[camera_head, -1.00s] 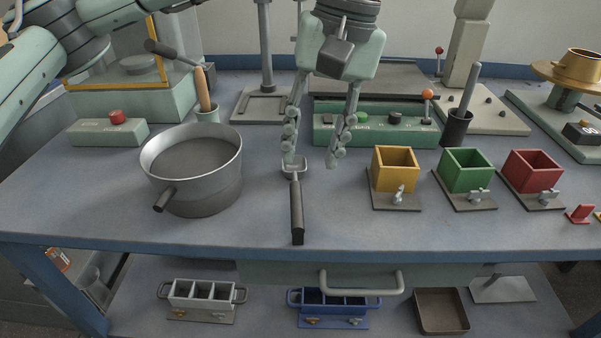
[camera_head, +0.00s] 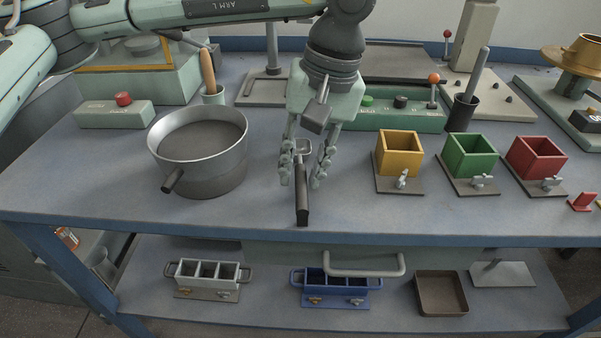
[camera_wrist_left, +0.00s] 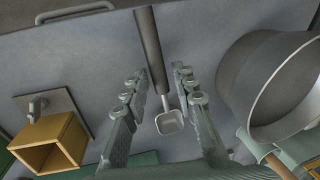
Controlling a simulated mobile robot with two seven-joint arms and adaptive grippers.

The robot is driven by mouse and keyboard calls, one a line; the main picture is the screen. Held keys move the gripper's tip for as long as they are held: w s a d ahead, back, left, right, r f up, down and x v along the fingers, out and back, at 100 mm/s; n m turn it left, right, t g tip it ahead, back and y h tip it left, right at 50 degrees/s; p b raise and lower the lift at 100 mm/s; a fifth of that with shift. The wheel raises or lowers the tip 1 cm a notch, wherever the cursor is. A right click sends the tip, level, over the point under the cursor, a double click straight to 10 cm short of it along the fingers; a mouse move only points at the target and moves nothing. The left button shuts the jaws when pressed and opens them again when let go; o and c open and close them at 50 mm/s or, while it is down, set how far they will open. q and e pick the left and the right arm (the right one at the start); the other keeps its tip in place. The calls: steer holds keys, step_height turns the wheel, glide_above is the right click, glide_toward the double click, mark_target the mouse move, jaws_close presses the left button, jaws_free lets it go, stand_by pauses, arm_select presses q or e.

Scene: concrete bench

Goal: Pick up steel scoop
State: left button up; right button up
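The steel scoop lies on the bench, its dark handle (camera_head: 302,204) pointing to the front edge and its small square metal bowl (camera_head: 303,146) toward the back. My left gripper (camera_head: 301,185) is open above the scoop, with one finger on each side of it. In the left wrist view, the scoop's bowl (camera_wrist_left: 169,122) and handle (camera_wrist_left: 150,48) show between the open fingers (camera_wrist_left: 160,85). The fingers look apart from the handle. My right gripper is not in view.
A large steel pan (camera_head: 199,158) stands left of the scoop, its handle toward the front. Yellow (camera_head: 399,155), green (camera_head: 470,157) and red (camera_head: 536,159) bins stand to the right. A control box (camera_head: 405,118) is behind. Bench space in front of the pan is clear.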

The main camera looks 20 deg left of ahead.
mark_target(302, 172)
arm_select(q)
jaws_close()
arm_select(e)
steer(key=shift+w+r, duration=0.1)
arm_select(q)
steer(key=shift+r, duration=0.1)
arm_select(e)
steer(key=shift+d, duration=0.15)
arm_select(q)
steer(key=shift+r, duration=0.25)
step_height(302, 172, up, 4)
steer(key=shift+s+f+b, duration=0.1)
steer(key=shift+f+b, duration=0.05)
steer(key=shift+b, duration=0.15)
steer(key=s+a+r, duration=0.1)
steer(key=s+r, duration=0.5)
steer(key=s, duration=0.5)
steer(key=shift+s+a+r, duration=0.2)
steer(key=shift+r, duration=0.15)
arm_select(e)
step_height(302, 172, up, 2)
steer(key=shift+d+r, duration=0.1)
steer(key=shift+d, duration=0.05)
